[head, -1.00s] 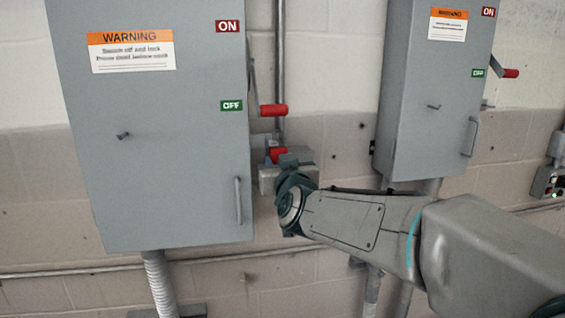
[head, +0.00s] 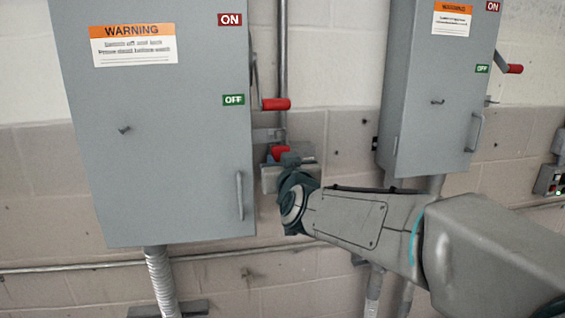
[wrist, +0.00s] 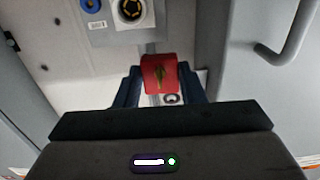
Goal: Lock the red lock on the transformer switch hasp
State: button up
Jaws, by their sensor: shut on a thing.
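My gripper (wrist: 160,88) is shut on the red lock (wrist: 158,73), which sits between the two dark fingers in the wrist view. In the head view the red lock (head: 281,152) shows just above my gripper (head: 288,160), at the right side of the large left switch box (head: 165,150). The red-ended switch handle (head: 275,104) is above the lock, near the green OFF label. A small grey hasp bracket (head: 267,134) shows between the handle and the lock. The lock appears apart from it, below. The lock's shackle cannot be made out.
A small grey outlet box (head: 302,178) is on the wall behind my gripper, with round sockets in the wrist view (wrist: 131,9). A second switch box (head: 435,100) hangs to the right. A box handle (wrist: 290,40) juts out at right in the wrist view.

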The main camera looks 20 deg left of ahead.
jog(key=shift+f+b, duration=0.5)
jog(key=shift+f, duration=0.1)
jog(key=o, duration=1.2)
jog(key=shift+c, duration=0.2)
jog(key=shift+b+v, duration=1)
jog(key=shift+v, duration=1.5)
jog(key=shift+s, duration=0.1)
jog(key=b+v, duration=0.3)
jog(key=v, duration=1)
jog(key=shift+s, duration=0.35)
jog(key=shift+d, duration=0.1)
